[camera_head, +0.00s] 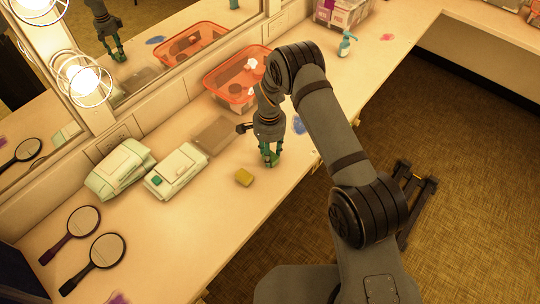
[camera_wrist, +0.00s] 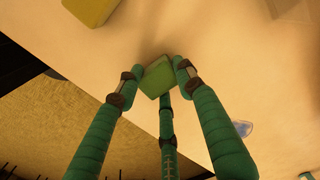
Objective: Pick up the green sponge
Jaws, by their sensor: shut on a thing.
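My gripper (camera_head: 270,160) has teal-green fingers and is over the counter near its front edge. In the wrist view the fingertips of my gripper (camera_wrist: 158,82) are closed around a small green sponge (camera_wrist: 156,79), which sits tilted between them. In the head view I cannot tell the green sponge apart from the green fingers. I cannot tell whether the sponge is touching the counter or just above it. A yellow sponge (camera_head: 244,177) lies apart on the counter, just to the left and nearer; it also shows at the top of the wrist view (camera_wrist: 90,9).
A red-orange basket (camera_head: 229,91), a brown flat tray (camera_head: 216,134) and two wipes packs, one (camera_head: 121,168) beside the other (camera_head: 176,171), line the mirror side. Hand mirrors (camera_head: 107,251) lie at front left. A blue patch (camera_head: 299,125) is right of my gripper. Counter behind the spray bottle (camera_head: 345,44) holds bins.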

